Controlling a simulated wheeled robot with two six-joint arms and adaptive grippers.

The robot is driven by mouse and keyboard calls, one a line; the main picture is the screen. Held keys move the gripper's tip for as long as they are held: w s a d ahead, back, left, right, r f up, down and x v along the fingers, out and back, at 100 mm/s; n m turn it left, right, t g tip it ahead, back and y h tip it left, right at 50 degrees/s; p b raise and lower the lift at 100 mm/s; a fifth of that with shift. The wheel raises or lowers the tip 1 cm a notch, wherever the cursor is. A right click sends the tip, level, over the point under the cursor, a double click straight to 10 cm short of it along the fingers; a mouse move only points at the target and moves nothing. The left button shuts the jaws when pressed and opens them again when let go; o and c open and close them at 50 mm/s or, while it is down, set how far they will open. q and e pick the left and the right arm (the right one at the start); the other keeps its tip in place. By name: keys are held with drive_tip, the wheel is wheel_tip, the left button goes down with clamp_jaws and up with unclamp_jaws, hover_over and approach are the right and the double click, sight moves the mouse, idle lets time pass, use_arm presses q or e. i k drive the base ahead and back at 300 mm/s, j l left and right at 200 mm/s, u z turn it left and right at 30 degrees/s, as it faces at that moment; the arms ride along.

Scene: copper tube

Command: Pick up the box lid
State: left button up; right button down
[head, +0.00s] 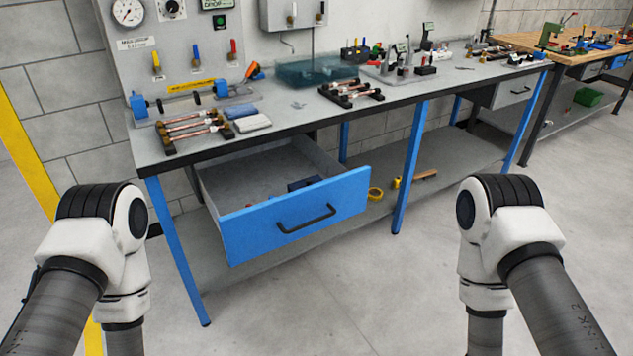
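A translucent dark teal box (300,74) stands at the back of the grey workbench (420,92), near the wall panel. Its top looks flat, but I cannot tell a separate lid from the box body at this size. Both my arms show only in part, at the lower left and lower right, in front of the bench. Neither gripper is in view, so their fingers and anything in them are hidden.
A blue-fronted drawer (297,214) is pulled open below the bench. Fixtures (405,62) stand right of the box. The floor ahead is clear.

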sight(307, 181)
drive_tip(key=i+l+u, duration=0.3)
drive_tip(key=i+l, duration=0.15)
drive_tip(key=l, duration=0.3)
drive_tip(key=i+l+u, duration=0.15)
drive_tip(key=l, duration=0.25)
drive_tip(key=i, duration=0.05)
